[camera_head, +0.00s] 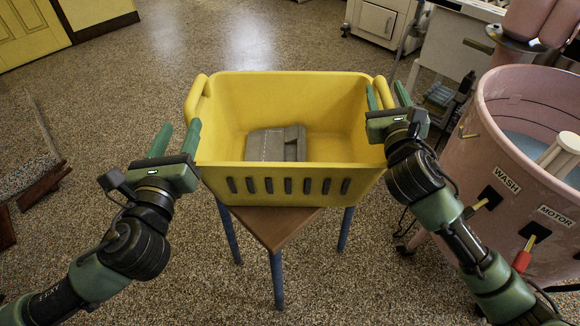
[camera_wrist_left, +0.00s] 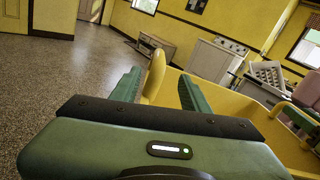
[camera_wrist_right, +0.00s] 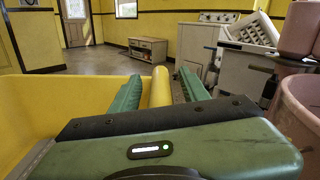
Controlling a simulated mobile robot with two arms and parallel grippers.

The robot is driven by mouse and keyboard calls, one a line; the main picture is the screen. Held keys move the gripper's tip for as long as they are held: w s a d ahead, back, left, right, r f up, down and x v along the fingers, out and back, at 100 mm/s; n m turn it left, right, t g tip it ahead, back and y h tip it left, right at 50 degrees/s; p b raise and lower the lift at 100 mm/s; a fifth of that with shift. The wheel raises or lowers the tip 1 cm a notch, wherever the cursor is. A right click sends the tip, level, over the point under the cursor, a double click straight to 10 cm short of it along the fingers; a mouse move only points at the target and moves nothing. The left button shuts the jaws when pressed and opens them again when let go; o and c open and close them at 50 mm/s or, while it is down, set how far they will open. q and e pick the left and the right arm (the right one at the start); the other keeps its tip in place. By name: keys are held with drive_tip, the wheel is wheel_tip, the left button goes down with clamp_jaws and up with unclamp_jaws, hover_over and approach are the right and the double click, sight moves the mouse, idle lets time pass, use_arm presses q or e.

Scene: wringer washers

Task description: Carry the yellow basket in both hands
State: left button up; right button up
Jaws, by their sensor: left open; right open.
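The yellow basket (camera_head: 289,186) stands upright on a small stool with a brown wooden top (camera_head: 268,226) and blue legs. A grey folded item (camera_head: 275,144) lies inside it. My left gripper (camera_head: 176,140) is open at the basket's left handle (camera_head: 196,98); in the left wrist view the handle (camera_wrist_left: 154,76) shows between its fingers. My right gripper (camera_head: 388,97) is open at the right handle (camera_head: 382,90); in the right wrist view that handle (camera_wrist_right: 160,86) stands between its fingers. Neither gripper is closed on a handle.
A pink washer tub (camera_head: 480,160) marked WASH and MOTOR stands close on the right, beside my right arm. White cabinets (camera_head: 376,22) are at the back right. A brown-edged item (camera_head: 42,184) lies on the floor at far left. Speckled floor is clear behind the basket.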

drive_tip(key=s, duration=1.2)
drive_tip(key=shift+a, duration=0.2)
drive_tip(key=shift+w, duration=0.1)
use_arm(q)
drive_tip(key=o, duration=0.8)
drive_tip(key=shift+s, duration=0.15)
drive_tip(key=shift+s, duration=0.95)
drive_tip(key=shift+s+r+p, duration=0.1)
drive_tip(key=shift+s+p, duration=0.15)
drive_tip(key=shift+p, duration=0.05)
use_arm(e)
drive_tip(key=shift+r, duration=0.3)
drive_tip(key=shift+r+p, duration=1.8)
use_arm(q)
drive_tip(key=shift+s+a+p, duration=0.1)
drive_tip(key=shift+s+p, duration=0.6)
drive_tip(key=shift+s, duration=2.55)
use_arm(e)
drive_tip(key=shift+r, duration=0.7)
